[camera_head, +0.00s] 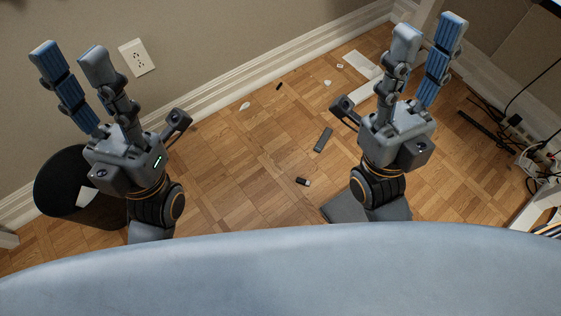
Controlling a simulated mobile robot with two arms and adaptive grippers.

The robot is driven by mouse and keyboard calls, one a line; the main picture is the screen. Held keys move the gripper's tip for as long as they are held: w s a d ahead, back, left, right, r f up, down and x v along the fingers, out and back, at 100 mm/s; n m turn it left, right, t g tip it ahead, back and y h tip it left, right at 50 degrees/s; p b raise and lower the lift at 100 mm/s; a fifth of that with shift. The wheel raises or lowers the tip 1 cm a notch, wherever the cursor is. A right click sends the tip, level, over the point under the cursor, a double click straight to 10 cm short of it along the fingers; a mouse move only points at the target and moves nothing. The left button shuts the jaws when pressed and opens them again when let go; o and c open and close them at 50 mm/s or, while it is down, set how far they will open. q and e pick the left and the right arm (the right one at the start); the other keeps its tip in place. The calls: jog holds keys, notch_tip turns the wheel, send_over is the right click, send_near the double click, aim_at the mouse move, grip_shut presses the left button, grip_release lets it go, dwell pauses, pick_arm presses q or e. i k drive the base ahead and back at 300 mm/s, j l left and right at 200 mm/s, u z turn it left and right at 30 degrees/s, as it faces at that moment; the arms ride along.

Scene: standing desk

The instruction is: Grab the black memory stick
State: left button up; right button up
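A small black stick with a pale end (303,181), which looks like the memory stick, lies on the wooden floor between my two arms. My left gripper (69,54) is at the upper left, raised and pointing up, with its fingers apart and nothing between them. My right gripper (428,34) is at the upper right, also raised, open and empty. Both grippers are well away from the stick and touch nothing.
A dark grey, remote-like bar (323,140) lies on the floor above the stick. A tiny black item (279,86) and white scraps (245,106) lie farther back. A black bin (62,188) stands left. Cables and a power strip (517,128) are right.

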aim_at(299, 180)
jog(key=i+j+z, duration=0.2)
jog(key=z, duration=0.2)
jog(key=i+j+z, duration=0.1)
jog(key=j+z, duration=0.35)
jog(key=i+j+z, duration=0.1)
jog(key=j+z, duration=0.3)
jog(key=z, duration=0.7)
